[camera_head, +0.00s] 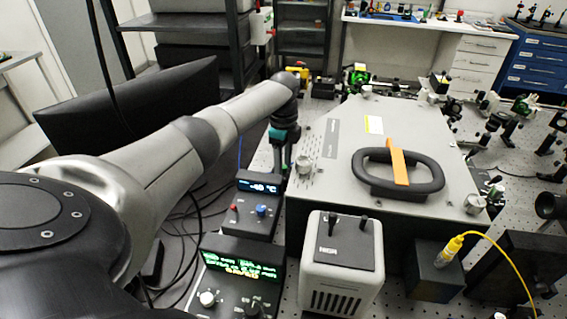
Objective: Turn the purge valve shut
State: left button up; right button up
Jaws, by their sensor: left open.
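My left arm reaches in from the left, and its gripper (283,164) points down at the left edge of the grey spectrometer housing (335,165). The gripper is open, and its fingers are small and dark here. A teal part (277,133) shows at the gripper; I cannot tell what it belongs to. I cannot clearly make out the purge valve; the gripper and wrist may hide it. My right gripper is not in view.
A temperature controller (250,208), a display box (238,276) and a pale vented box (340,265) stand in front. A dark monitor (130,112) is behind my arm. Optics crowd the bench at right.

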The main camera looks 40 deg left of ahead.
pick_arm(q)
grip_shut()
dwell(0.5)
